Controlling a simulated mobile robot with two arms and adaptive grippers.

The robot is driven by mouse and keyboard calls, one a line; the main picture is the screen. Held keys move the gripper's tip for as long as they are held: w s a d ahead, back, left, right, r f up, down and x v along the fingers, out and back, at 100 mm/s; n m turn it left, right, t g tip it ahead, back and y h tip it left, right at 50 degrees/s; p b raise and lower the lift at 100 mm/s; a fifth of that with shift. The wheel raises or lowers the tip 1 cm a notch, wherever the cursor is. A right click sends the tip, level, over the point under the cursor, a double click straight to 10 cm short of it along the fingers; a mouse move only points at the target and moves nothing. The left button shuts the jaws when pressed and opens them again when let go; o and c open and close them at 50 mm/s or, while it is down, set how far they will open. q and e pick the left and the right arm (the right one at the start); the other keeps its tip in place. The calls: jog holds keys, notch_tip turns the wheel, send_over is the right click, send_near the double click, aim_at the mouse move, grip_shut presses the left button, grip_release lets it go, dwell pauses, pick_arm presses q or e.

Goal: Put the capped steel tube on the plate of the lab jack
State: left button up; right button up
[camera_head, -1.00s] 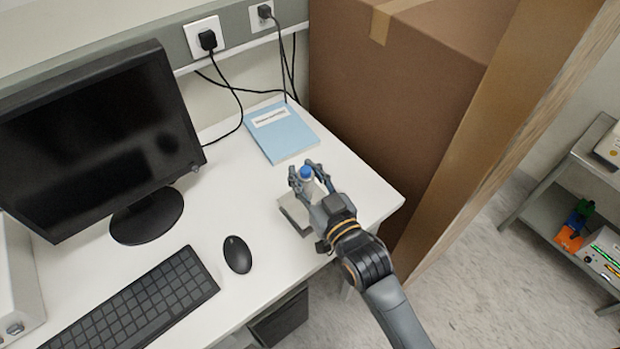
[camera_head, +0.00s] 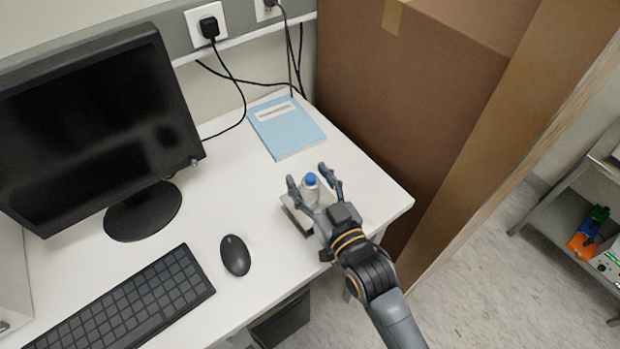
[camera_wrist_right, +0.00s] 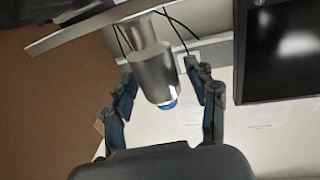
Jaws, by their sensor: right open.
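The capped steel tube (camera_head: 310,194) stands upright on the plate of the lab jack (camera_head: 296,214), with its blue cap (camera_head: 311,179) up. My right gripper (camera_head: 308,175) is open, with one finger on each side of the tube and a gap to each. In the right wrist view, which is turned over, the tube (camera_wrist_right: 155,72) stands with its base against the plate (camera_wrist_right: 92,24) between the spread fingers (camera_wrist_right: 160,76). My arm hides part of the jack. My left gripper is not in view.
A blue notebook (camera_head: 286,128) lies behind the jack on the white desk. A mouse (camera_head: 235,255), keyboard (camera_head: 130,310) and monitor (camera_head: 90,130) are to the left. A big cardboard box (camera_head: 420,100) stands close on the right, beyond the desk's edge.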

jog(key=shift+r, duration=0.3)
pick_arm(q)
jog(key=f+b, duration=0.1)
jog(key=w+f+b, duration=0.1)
jog(key=b, duration=0.1)
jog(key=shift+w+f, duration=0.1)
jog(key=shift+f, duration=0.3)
pick_arm(e)
jog(key=v, duration=1.2)
jog(key=shift+f, duration=0.15)
